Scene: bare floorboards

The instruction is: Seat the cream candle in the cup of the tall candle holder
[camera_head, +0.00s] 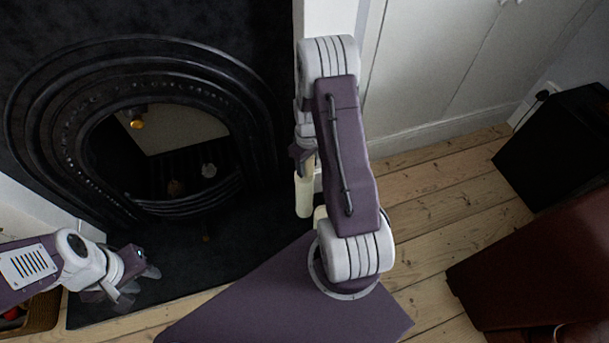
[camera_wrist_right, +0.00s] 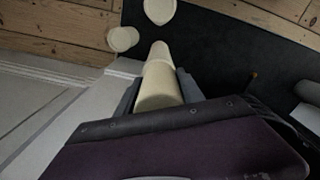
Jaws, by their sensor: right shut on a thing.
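My right gripper (camera_wrist_right: 158,78) is shut on the cream candle (camera_wrist_right: 159,88), with one grey finger on each side. The candle's far end points up the wrist view, toward two pale round-topped things. One (camera_wrist_right: 159,10) is at the top edge and the other (camera_wrist_right: 123,38) is to its left. I cannot tell which is the tall candle holder, and no cup shows clearly. In the head view my right gripper (camera_head: 304,155) is partly hidden by its arm, above a pale upright cylinder (camera_head: 304,196). My left gripper (camera_head: 125,288) is open and empty at lower left.
A black arched fireplace (camera_head: 60,110) and dark hearth (camera_head: 190,265) fill the left side. A white wall stands behind my right arm. A black box (camera_head: 560,140) and dark red furniture (camera_head: 545,260) are at right, with bare floorboards (camera_head: 440,220) between. A basket (camera_head: 40,315) is at lower left.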

